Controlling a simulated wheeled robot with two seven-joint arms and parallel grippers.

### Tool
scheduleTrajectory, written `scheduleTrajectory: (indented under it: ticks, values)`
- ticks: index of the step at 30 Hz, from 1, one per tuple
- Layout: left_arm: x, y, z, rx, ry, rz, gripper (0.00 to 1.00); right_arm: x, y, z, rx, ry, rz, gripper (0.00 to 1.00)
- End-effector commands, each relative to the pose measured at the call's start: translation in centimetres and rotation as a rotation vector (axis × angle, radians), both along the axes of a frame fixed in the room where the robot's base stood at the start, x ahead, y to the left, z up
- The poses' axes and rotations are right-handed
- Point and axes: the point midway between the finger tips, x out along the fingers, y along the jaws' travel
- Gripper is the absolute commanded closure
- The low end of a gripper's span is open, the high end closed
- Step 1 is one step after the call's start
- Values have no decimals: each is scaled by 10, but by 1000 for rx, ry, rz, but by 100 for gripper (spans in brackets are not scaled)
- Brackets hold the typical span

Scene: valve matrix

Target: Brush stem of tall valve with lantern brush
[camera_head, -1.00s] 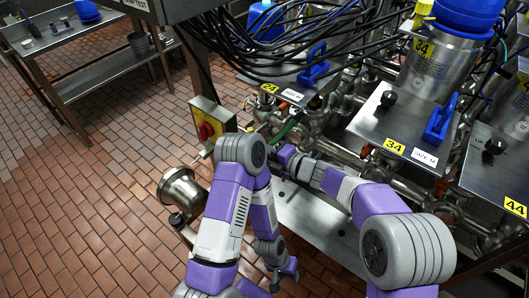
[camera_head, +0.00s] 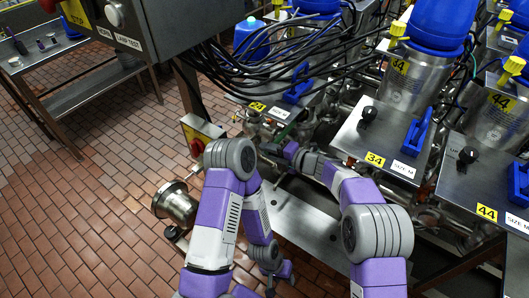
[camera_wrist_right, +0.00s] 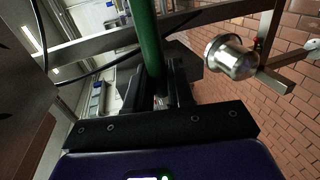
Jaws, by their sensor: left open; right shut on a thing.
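My right gripper (camera_head: 281,149) is shut on a green rod-like handle (camera_wrist_right: 148,42), which I take to be the lantern brush. The handle also shows as a short green piece (camera_head: 290,129) among the pipes in the head view. In the right wrist view it stands up from between the fingers of the right gripper (camera_wrist_right: 160,90); its brush end is not visible. My left gripper (camera_head: 274,281) hangs low, open and empty, apart from the valves. Tall steel valve bodies with blue tops, one marked 34 (camera_head: 418,83), stand at the right. I cannot tell which stem is meant.
Steel plates marked 34 (camera_head: 400,138) and 44 (camera_head: 485,185) carry black knobs and blue clips. Black cables (camera_head: 285,65) hang over the pipes. A control box (camera_head: 105,22) is at upper left, a red-knobbed switch (camera_head: 201,135) below it. Brick floor (camera_head: 90,200) is open at left.

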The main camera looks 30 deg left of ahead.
Motion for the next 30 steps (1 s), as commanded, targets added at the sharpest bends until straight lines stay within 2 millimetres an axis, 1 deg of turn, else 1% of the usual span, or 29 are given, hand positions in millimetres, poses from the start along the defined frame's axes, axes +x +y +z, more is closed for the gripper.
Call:
scheduleTrajectory:
  ticks: [1, 10, 21, 30]
  values:
    - [0, 0, 4, 0, 0, 0, 57, 5, -1, 1, -1, 1, 0, 100]
    - [0, 0, 16, 0, 0, 0, 57, 28, -3, 1, 0, 0, -1, 100]
    - [0, 0, 26, 0, 0, 0, 57, 58, -5, 0, 1, -2, -2, 100]
    - [0, 0, 29, 0, 0, 0, 57, 70, -6, 0, 0, -1, 0, 100]
